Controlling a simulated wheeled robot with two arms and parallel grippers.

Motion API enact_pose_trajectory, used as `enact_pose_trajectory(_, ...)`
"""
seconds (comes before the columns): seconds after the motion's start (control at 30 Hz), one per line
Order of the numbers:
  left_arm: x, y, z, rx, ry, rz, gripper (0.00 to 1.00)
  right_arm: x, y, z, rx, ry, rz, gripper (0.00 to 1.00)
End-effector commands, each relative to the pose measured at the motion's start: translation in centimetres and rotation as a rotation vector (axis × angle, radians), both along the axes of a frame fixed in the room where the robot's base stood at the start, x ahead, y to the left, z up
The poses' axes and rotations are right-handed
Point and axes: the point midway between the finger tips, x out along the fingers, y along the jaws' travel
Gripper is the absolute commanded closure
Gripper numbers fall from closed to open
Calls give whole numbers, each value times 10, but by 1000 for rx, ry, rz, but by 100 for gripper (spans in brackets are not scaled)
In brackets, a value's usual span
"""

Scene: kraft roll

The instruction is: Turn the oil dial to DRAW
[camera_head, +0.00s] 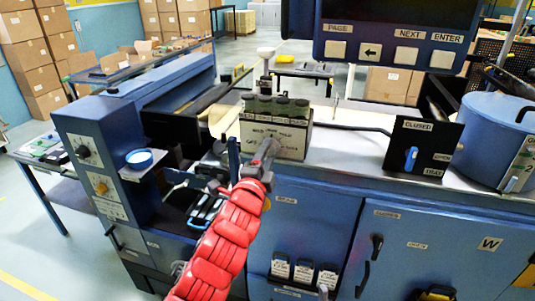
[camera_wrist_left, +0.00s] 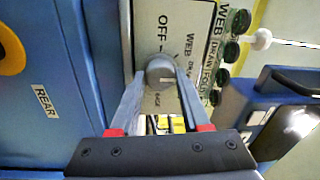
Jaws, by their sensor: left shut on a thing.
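A grey round dial knob (camera_wrist_left: 160,70) with a white pointer mark sits on a pale panel (camera_wrist_left: 150,20) in the left wrist view. My left gripper (camera_wrist_left: 160,84) is shut on this knob, one finger on each side. OFF and EASE are printed beside the knob. The fingers and knob hide part of the panel, and I cannot tell which label the pointer meets. In the head view my left gripper (camera_head: 267,152) reaches the front of the pale box (camera_head: 290,139) with several dark-topped bottles (camera_head: 276,107). My right gripper is not in view.
A blue column (camera_head: 92,170) with knobs stands at the left, a blue round dish (camera_head: 139,159) beside it. At the right are a black CLOSED/TRAY panel (camera_head: 424,146) with a blue lever and a large blue pot (camera_head: 496,140). A button panel (camera_head: 392,45) overhangs the top.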

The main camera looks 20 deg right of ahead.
Motion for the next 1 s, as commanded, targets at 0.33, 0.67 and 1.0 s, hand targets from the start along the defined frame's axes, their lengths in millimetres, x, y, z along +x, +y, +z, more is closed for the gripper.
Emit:
enact_pose_trajectory(0.33, 0, 0, -1, 0, 4, -1, 23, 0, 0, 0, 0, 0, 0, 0)
enact_pose_trajectory(0.67, 0, 0, -3, 0, 6, -1, 23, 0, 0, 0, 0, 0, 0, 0)
enact_pose_trajectory(1.0, 0, -1, -6, -210, 145, -3, 23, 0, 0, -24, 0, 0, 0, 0)
